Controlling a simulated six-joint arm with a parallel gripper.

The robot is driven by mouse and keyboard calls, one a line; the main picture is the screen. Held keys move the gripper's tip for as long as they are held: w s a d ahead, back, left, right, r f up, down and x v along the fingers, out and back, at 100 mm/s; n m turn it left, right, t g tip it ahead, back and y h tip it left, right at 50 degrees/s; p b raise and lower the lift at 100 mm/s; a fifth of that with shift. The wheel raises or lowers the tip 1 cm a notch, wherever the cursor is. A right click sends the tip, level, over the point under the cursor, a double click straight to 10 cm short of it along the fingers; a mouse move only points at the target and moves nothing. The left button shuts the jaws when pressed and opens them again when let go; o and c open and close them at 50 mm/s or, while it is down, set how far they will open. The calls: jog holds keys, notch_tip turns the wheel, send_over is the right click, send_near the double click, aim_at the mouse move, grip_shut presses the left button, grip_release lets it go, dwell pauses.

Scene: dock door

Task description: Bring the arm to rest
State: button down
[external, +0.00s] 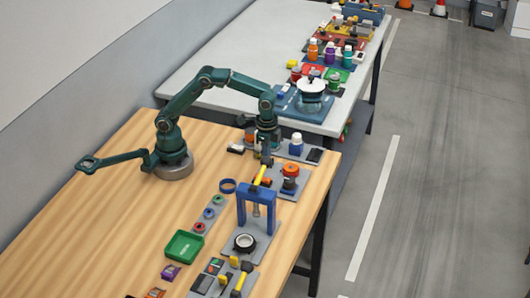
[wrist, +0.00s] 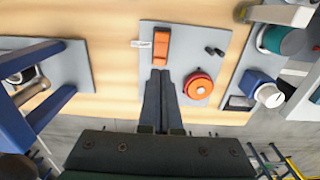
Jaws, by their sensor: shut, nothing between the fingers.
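My arm (external: 190,95) stands on the wooden bench, bent over and reaching right. My gripper (external: 266,160) points down above a grey plate (external: 296,188) near the bench's right edge. In the wrist view the two fingers of my gripper (wrist: 160,74) lie together, shut and empty. Their tips appear just below an orange block (wrist: 161,48) and left of a round orange knob (wrist: 198,84). I cannot tell whether the tips touch the plate.
A green tray (external: 184,246) is at the front left. Bare wood (external: 110,215) is free on the left.

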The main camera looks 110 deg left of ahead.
jog(key=shift+r, duration=0.75)
jog(key=s+d+r+t, duration=0.35)
jog(key=s+r, duration=0.35)
jog(key=r, duration=0.3)
jog(key=s+d+f+t, duration=0.1)
jog(key=s+f, duration=0.1)
jog(key=s, duration=0.3)
jog(key=s+d+f+t, duration=0.1)
jog(key=s+d+f, duration=0.1)
jog(key=s, duration=0.4)
jog(key=shift+s+d+f, duration=0.3)
jog(key=shift+f, duration=0.3)
